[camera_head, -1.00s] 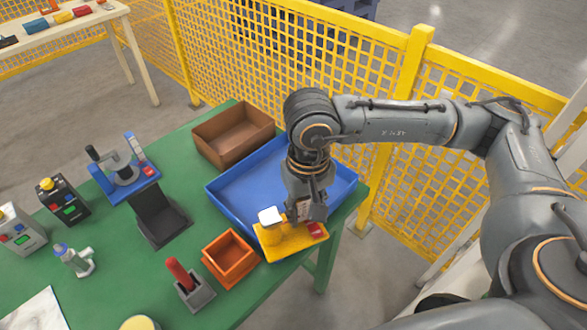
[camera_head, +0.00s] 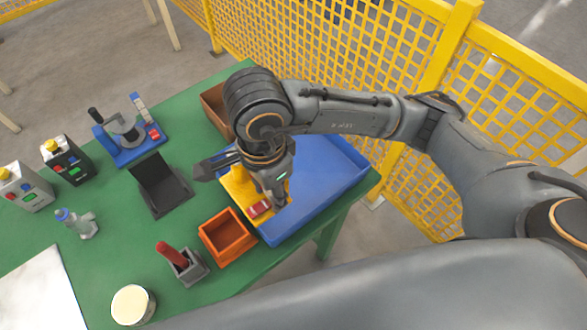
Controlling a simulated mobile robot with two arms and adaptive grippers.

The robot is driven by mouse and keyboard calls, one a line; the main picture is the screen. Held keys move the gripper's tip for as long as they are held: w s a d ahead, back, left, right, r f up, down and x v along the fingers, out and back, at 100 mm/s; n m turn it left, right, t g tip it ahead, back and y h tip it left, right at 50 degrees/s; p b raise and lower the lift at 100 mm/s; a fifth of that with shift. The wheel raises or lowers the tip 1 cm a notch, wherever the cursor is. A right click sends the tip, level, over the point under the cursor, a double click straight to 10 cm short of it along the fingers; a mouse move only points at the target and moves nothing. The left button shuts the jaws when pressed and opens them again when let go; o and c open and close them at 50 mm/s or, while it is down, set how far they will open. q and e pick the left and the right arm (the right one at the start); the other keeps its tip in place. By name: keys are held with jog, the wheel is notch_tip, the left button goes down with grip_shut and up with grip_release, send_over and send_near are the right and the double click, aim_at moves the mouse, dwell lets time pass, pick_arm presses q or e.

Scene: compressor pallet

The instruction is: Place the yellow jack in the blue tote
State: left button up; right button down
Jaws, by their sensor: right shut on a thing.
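The yellow jack (camera_head: 238,189), with a red part on its near end, is in my right gripper (camera_head: 262,193), which is shut on it. The jack is over the left side of the blue tote (camera_head: 331,163), tilted in the view. I cannot tell whether it touches the tote. The tote is a wide, shallow tray at the table's right edge. My right forearm and wrist hide its far left part. My left gripper is not in view.
On the green table (camera_head: 120,215), an orange bin (camera_head: 227,238) stands close in front of the tote and a brown bin (camera_head: 213,108) behind it. A black stand (camera_head: 161,189) and a grey holder with a red handle (camera_head: 183,263) are to the left. A yellow fence (camera_head: 330,60) runs behind.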

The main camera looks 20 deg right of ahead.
jog(key=w+d+f+p, duration=0.2)
jog(key=w+d+f, duration=0.6)
jog(key=d+f, duration=0.1)
jog(key=shift+w+d, duration=0.15)
jog(key=shift+w, duration=0.25)
notch_tip(320, 180, down, 3)
jog(key=shift+w+d+f+p, duration=0.1)
jog(key=shift+d+p, duration=0.05)
jog(key=shift+p, duration=0.75)
jog(key=shift+f, duration=0.15)
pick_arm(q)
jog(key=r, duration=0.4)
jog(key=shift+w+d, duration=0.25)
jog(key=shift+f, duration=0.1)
pick_arm(e)
jog(key=shift+f, duration=0.25)
jog(key=c, duration=0.8)
grip_release()
jog(key=shift+r, duration=0.1)
jog(key=shift+c, duration=0.2)
